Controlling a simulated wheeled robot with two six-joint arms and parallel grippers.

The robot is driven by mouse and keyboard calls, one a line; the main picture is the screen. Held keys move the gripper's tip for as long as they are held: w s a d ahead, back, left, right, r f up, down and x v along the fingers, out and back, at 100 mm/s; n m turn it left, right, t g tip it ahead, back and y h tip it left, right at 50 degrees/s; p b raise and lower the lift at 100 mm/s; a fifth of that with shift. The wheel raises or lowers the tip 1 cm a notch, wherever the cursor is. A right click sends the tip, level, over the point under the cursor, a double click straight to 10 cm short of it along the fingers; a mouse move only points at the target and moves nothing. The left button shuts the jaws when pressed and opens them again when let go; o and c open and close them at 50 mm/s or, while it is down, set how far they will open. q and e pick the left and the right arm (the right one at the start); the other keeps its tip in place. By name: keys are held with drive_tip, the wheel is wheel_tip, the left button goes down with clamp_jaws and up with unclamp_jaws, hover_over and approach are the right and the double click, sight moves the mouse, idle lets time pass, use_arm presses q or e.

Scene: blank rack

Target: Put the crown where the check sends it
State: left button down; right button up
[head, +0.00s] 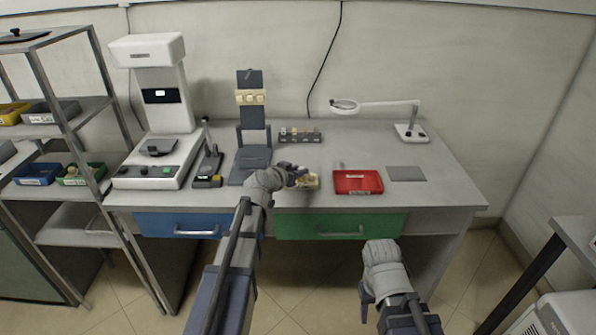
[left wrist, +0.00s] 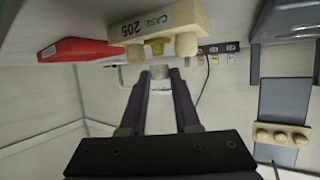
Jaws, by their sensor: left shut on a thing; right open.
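My left gripper (head: 298,173) is over the desk, beside a cream dental cast (head: 311,182). In the left wrist view, the fingers (left wrist: 160,74) are shut on a small pale grey piece (left wrist: 160,71), which looks like the crown; its shape is hard to make out. The cast (left wrist: 185,24), labelled "CASE 205", shows close to the fingertips with a yellow stump (left wrist: 157,46) between two cream teeth. My right gripper (head: 366,302) is open and empty, low in front of the desk.
A red tray (head: 358,190) and a grey pad (head: 406,174) lie right of the cast. A grey stand (head: 252,142), small dark rack (head: 300,135), white machine (head: 158,110) and magnifier lamp (head: 375,104) stand on the desk. Blue (head: 180,226) and green (head: 340,227) drawers are shut.

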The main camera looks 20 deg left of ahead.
use_arm(q)
drive_tip(key=shift+f+b, duration=0.6)
drive_tip(key=shift+b, duration=0.05)
idle(0.5)
drive_tip(key=shift+r+p, duration=0.35)
drive_tip(key=shift+f+b, duration=0.6)
idle(1.1)
drive_tip(key=c, duration=0.5)
unclamp_jaws()
drive_tip(key=shift+c, duration=0.2)
drive_tip(key=shift+s+r, duration=0.1)
drive_tip(key=p+v, duration=0.3)
drive_tip(key=v, duration=0.4)
drive_tip(key=shift+s+r, duration=0.15)
drive_tip(key=shift+s, duration=0.15)
